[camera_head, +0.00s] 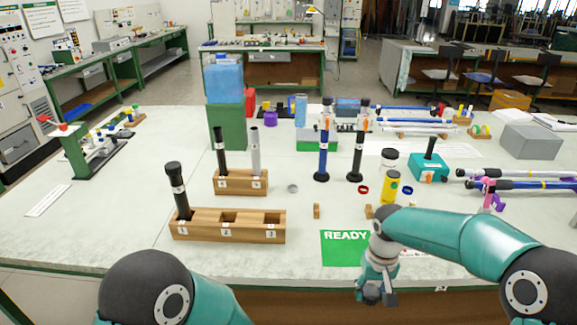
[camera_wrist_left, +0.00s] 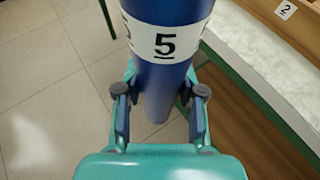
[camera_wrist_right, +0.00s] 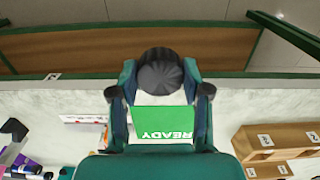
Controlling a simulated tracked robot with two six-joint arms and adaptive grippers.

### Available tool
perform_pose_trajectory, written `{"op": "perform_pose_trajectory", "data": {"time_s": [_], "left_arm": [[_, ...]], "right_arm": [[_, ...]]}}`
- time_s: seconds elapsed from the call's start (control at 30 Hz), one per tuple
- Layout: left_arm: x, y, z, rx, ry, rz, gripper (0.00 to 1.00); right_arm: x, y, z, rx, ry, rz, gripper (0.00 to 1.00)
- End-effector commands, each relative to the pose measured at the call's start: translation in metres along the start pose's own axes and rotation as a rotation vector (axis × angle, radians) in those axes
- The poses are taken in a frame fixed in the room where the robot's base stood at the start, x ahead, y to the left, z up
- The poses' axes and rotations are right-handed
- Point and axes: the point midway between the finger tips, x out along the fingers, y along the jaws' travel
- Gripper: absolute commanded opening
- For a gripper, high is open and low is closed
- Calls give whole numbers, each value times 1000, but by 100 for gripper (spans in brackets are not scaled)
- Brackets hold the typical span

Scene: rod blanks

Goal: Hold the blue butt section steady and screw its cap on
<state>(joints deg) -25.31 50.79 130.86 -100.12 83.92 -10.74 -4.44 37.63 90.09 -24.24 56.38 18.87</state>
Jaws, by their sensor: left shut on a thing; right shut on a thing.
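The blue butt section (camera_wrist_left: 168,78) is a dark blue tube with a white band marked 5. My left gripper (camera_wrist_left: 160,92) is shut around it, over the floor just off the table's front edge. The tube's upper end is out of frame in the left wrist view. My right gripper (camera_wrist_right: 160,88) is shut on a dark ribbed cap (camera_wrist_right: 160,72). In the head view my right gripper (camera_head: 373,290) hangs at the table's front edge, pointing down. The cap and the blue section do not show together in any view. My left gripper is outside the head view.
A wooden rack (camera_head: 228,237) with slots 1, 2 and 3 holds a black section in slot 1. A smaller rack (camera_head: 241,185) stands behind it. A green READY mat (camera_head: 340,252) lies beside my right gripper. Other rods, a yellow bottle (camera_head: 390,188) and a teal box (camera_head: 428,170) stand farther back.

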Motion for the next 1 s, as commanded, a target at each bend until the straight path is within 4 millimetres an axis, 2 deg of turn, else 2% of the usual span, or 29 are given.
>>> {"op": "perform_pose_trajectory", "data": {"time_s": [0.37,0.57,0.67,1.0], "left_arm": [[0,-1,0,0,-1,-2,0],[-8,-10,-5,24,-1,-57,0],[-19,-23,-12,55,0,-130,0],[-68,-82,-44,198,0,-475,0]], "right_arm": [[0,1,0,-1,0,0,34],[0,1,0,-2,0,0,34],[0,1,0,-2,0,0,34],[0,1,0,-2,0,0,34]]}}
